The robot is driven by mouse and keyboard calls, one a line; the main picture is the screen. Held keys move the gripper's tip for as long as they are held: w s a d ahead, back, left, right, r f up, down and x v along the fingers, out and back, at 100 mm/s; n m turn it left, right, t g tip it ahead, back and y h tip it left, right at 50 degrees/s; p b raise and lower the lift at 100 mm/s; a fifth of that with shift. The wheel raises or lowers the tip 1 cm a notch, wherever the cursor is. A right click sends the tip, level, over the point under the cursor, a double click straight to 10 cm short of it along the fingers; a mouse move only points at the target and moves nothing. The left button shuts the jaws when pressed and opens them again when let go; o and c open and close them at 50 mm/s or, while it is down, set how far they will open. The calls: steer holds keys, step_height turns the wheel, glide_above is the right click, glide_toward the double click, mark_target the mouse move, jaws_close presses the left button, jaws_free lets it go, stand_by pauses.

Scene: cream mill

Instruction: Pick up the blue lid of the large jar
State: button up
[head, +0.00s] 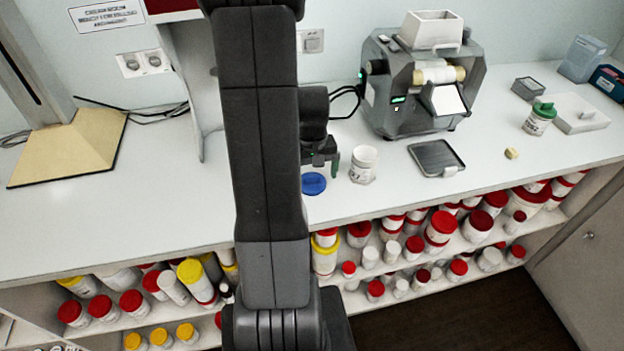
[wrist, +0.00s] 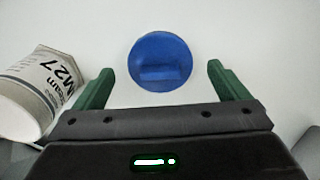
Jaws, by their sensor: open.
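The blue lid (head: 314,184) lies flat on the white counter, just left of an open white jar (head: 363,165). In the wrist view the round blue lid (wrist: 160,61) has a raised bar across it and sits ahead of the fingertips, centred between them. My gripper (wrist: 158,82) is open and empty, with its two green fingers spread wider than the lid. In the head view my gripper (head: 327,166) is just above and behind the lid, partly hidden by my arm. The jar, marked M27, shows at left in the wrist view (wrist: 38,92), close to the left finger.
A grey mill machine (head: 415,80) stands behind right, with a dark tray (head: 436,157) in front of it. A green-lidded jar (head: 539,118) is farther right. Shelves (head: 470,245) of red- and yellow-lidded jars sit below the counter.

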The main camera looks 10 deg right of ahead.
steer(key=shift+f, duration=0.25)
steer(key=c, duration=1.1)
steer(key=shift+o, duration=0.2)
steer(key=shift+r, duration=0.1)
